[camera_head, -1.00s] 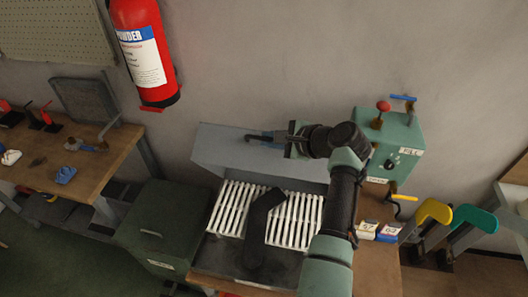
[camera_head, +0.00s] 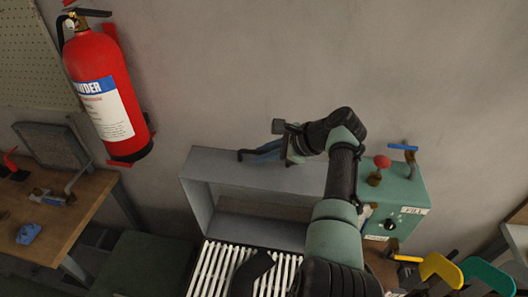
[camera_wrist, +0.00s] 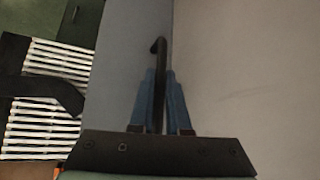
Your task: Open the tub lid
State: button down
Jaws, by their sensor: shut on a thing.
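A dark green box with a flat lid, which looks like the tub (camera_head: 147,265), stands at the lower left in the head view, partly cut off. Its lid looks shut. A green surface that seems to be the same box (camera_wrist: 88,30) shows at the top left in the wrist view. My gripper (camera_head: 262,152) is over the top of the grey metal housing, right of the tub and apart from it. Its blue fingers are shut on a thin black hooked rod (camera_wrist: 158,47), whose bent end sticks out past the fingertips.
The grey housing (camera_head: 198,200) stands against the wall, above white slats (camera_head: 212,270) with a black sock-like piece (camera_head: 250,272) on them. A green control box (camera_head: 405,193) is at right. A red fire extinguisher (camera_head: 105,95) hangs at left, above a wooden bench (camera_head: 75,205).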

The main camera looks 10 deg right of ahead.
jog(key=shift+f, duration=0.1)
jog(key=c, duration=0.9)
grip_release()
jog(key=b+v, duration=0.3)
jog(key=v, duration=1)
